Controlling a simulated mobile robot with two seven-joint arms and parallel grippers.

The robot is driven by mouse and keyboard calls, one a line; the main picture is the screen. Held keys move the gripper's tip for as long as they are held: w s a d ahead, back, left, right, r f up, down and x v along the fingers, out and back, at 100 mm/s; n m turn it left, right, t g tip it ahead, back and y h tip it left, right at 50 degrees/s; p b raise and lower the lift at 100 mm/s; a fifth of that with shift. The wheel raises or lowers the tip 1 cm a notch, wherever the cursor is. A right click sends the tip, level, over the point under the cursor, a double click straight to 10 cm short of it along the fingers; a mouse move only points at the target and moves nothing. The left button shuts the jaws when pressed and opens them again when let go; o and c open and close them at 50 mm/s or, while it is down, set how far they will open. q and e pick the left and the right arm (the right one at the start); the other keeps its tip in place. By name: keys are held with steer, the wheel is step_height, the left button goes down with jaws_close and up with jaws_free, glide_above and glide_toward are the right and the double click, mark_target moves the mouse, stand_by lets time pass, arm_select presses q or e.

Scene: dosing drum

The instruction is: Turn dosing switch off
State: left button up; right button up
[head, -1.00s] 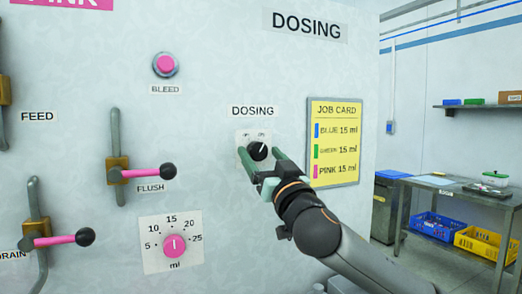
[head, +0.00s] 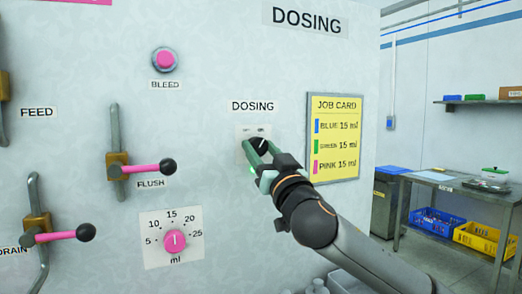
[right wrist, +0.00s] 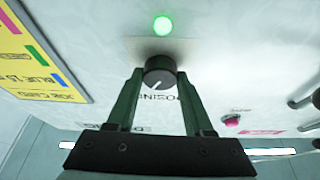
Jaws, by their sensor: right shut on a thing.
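The dosing switch is a small round black knob (head: 260,142) with a white pointer line, on a pale plate (head: 243,131) under the DOSING label (head: 253,106). In the head view it is partly hidden by my right gripper (head: 261,149). The right wrist view shows the knob (right wrist: 160,72) between the two green fingertips of the right gripper (right wrist: 160,79), which is shut on it. A green lamp (right wrist: 162,25) glows beside the knob; in the head view the lamp (head: 252,170) shows just below the fingers. My left gripper is not in view.
Left of the switch are the pink BLEED button (head: 163,59), the FLUSH lever (head: 140,168) and the ml dial (head: 175,240). The yellow job card (head: 333,137) is right of it. A metal table (head: 450,184) stands at the right.

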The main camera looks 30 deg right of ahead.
jaws_close()
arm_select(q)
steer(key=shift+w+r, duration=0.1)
